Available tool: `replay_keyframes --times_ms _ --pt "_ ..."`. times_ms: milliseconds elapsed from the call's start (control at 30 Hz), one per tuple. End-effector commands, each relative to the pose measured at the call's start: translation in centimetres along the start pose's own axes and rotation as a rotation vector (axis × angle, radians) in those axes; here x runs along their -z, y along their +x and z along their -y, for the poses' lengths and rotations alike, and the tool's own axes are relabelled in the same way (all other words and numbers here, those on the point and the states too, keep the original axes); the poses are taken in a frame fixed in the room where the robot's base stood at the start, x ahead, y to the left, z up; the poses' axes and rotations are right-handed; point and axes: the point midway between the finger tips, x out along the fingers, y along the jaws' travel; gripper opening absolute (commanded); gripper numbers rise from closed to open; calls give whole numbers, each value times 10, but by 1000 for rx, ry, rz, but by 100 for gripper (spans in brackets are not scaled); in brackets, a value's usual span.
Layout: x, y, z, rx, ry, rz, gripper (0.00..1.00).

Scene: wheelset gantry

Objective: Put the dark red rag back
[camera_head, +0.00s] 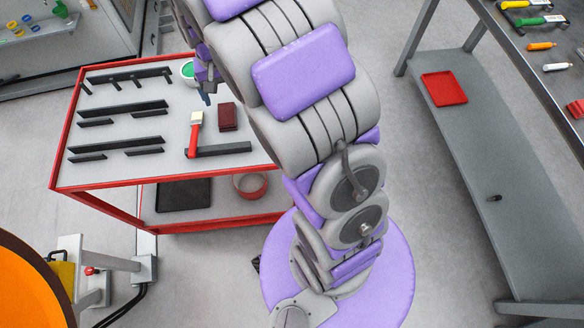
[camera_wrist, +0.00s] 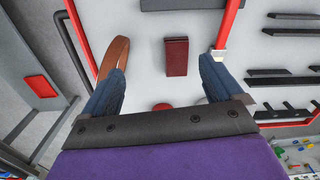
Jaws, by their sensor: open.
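The dark red rag (camera_head: 228,117) lies folded, a small block, on the white top of the red cart (camera_head: 110,180), just right of a brush (camera_head: 193,135) with a red handle. In the wrist view the rag (camera_wrist: 176,57) lies beyond and between the two blue fingers of my gripper (camera_wrist: 162,68). The fingers are apart with nothing between them, and the rag is not gripped. In the head view my gripper (camera_head: 206,85) hangs above the cart's back right part, partly hidden by my arm, left of and behind the rag.
Black rails (camera_head: 123,108) stand in rows on the cart top. A green-topped can (camera_head: 188,71) is near my gripper. The lower shelf holds a black tray (camera_head: 183,195) and a red bowl (camera_head: 250,185). A grey bench with a red tray (camera_head: 444,89) on its lower shelf stands right.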

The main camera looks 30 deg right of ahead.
Motion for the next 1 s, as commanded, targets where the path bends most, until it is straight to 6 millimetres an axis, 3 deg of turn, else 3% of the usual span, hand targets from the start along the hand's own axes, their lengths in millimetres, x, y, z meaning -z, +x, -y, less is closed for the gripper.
replay_keyframes --times_ms 33,200,500,700,800,1000 --pt "-16 -13 -7 -2 -14 3 93" --pt "-71 -43 -28 -7 -66 25 93" --pt "-177 -74 -60 -13 -173 70 93" --pt "-247 -79 -81 -15 -256 103 93" --pt "-273 -78 -89 -15 -290 113 93" --pt "-302 -75 -100 -19 -330 127 93"
